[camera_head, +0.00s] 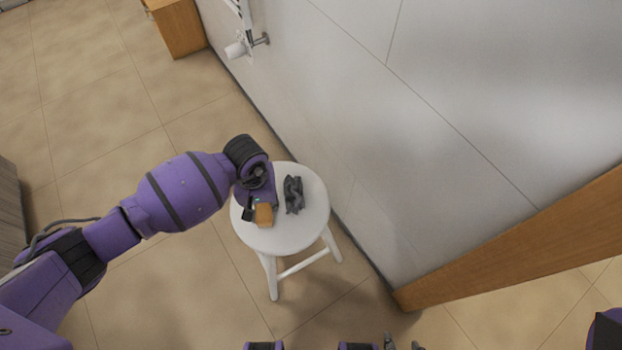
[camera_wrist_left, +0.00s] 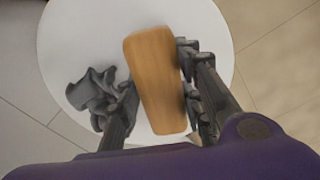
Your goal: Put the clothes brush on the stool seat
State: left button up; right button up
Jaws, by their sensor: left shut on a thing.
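The clothes brush (camera_head: 264,214), with a plain wooden back, is over the front part of the round white stool seat (camera_head: 285,240). My left gripper (camera_head: 257,206) is shut on it, reaching down from above. In the left wrist view the brush (camera_wrist_left: 156,82) lies between the two dark fingers (camera_wrist_left: 158,98), with the white seat (camera_wrist_left: 95,25) behind it. Whether the brush touches the seat I cannot tell; its bristles are hidden. Small grey tips at the bottom edge of the head view may be my right gripper (camera_head: 403,344); their opening is unclear.
A dark grey crumpled object (camera_head: 293,194) sits on the seat, right of the brush; it also shows in the left wrist view (camera_wrist_left: 90,88). A grey wall (camera_head: 400,130) runs close behind the stool. A wooden edge (camera_head: 520,235) is at right. Tiled floor lies open at left.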

pick_arm(q)
jog(key=shift+f, duration=0.4)
jog(key=shift+f, duration=0.2)
jog(key=o, duration=1.2)
jog(key=shift+r, duration=0.15)
